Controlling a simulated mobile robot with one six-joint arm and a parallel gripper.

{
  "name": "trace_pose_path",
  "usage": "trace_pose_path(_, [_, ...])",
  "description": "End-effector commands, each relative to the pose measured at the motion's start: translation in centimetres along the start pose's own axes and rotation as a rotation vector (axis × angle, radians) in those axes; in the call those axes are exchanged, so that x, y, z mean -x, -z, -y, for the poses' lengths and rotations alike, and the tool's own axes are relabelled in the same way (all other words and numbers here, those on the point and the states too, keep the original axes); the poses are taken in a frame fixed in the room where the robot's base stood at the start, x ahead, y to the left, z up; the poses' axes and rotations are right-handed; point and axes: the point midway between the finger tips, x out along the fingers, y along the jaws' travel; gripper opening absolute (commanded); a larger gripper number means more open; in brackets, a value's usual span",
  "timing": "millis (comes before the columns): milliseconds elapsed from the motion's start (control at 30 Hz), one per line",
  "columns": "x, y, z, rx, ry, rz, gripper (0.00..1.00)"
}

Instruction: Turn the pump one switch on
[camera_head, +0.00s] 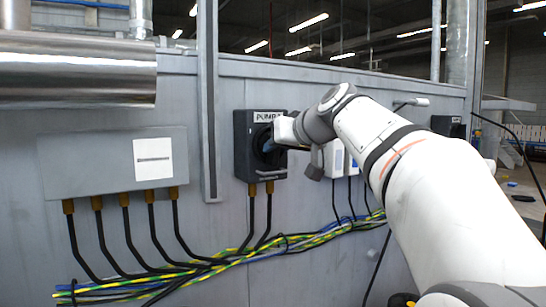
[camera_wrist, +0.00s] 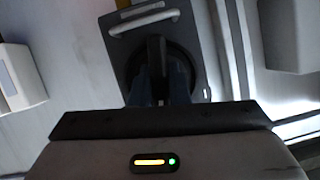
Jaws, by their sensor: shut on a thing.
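A dark switch box (camera_head: 243,160) is mounted on the grey wall, left of centre in the head view. Its white label starts with "PUMP", but its number is too small to read surely. My gripper (camera_head: 270,146) reaches it from the right and covers part of its round black knob. In the wrist view, the box (camera_wrist: 201,60) is close ahead, slightly tilted. The knob's upright black grip (camera_wrist: 157,50) stands between the blue-grey fingers of my gripper (camera_wrist: 158,85), which is shut on it. The lower part of the knob is hidden by the fingers and gripper body.
A grey junction box (camera_head: 90,165) is left of a vertical wall post (camera_head: 208,110). Black cables drop to a coloured cable bundle (camera_head: 270,248). White boxes (camera_head: 335,158) and another dark box (camera_head: 440,124) lie to the right, partly behind my arm.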

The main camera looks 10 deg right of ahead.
Motion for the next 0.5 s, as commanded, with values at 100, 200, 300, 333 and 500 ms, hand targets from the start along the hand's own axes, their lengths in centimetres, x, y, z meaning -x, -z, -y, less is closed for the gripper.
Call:
trace_pose_path(100, [-0.10,-0.23,0.00,0.066,-0.027,0.001,0.00])
trace_pose_path(200, [-0.07,-0.19,0.01,0.111,-0.045,0.001,0.00])
trace_pose_path(300, [-0.08,-0.18,0.03,0.143,-0.058,0.002,0.00])
trace_pose_path(333, [-0.07,-0.17,0.04,0.151,-0.061,0.002,0.00])
trace_pose_path(500, [-0.05,-0.11,0.02,0.180,-0.073,0.002,0.00])
